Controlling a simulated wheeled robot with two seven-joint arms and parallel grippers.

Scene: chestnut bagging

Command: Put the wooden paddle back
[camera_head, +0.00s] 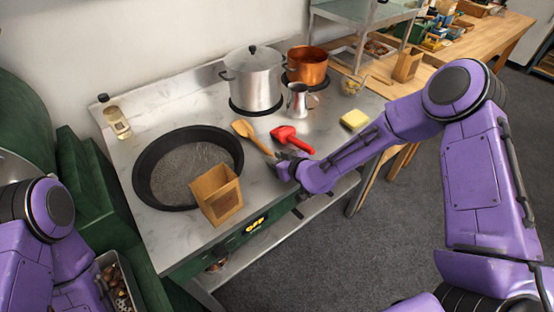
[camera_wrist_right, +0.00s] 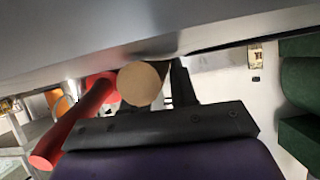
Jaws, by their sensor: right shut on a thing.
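The wooden paddle (camera_head: 252,136) lies on or just above the grey metal worktop, right of the black round pan, its broad end pointing away and its handle toward my right gripper. My right gripper (camera_head: 285,164) is at the worktop's front edge, shut on the paddle's handle. In the right wrist view the round butt of the paddle's handle (camera_wrist_right: 139,84) shows between the dark fingers. I cannot tell whether the paddle touches the worktop. My left arm shows at the lower left, but its gripper is out of view.
A red-handled tool (camera_head: 291,138) lies close right of the paddle; it also shows in the wrist view (camera_wrist_right: 75,120). The black pan (camera_head: 139,178), paper bag (camera_head: 217,196), steel pot (camera_head: 252,82), copper pot (camera_head: 307,66), metal jug (camera_head: 298,101) and yellow block (camera_head: 354,119) stand around.

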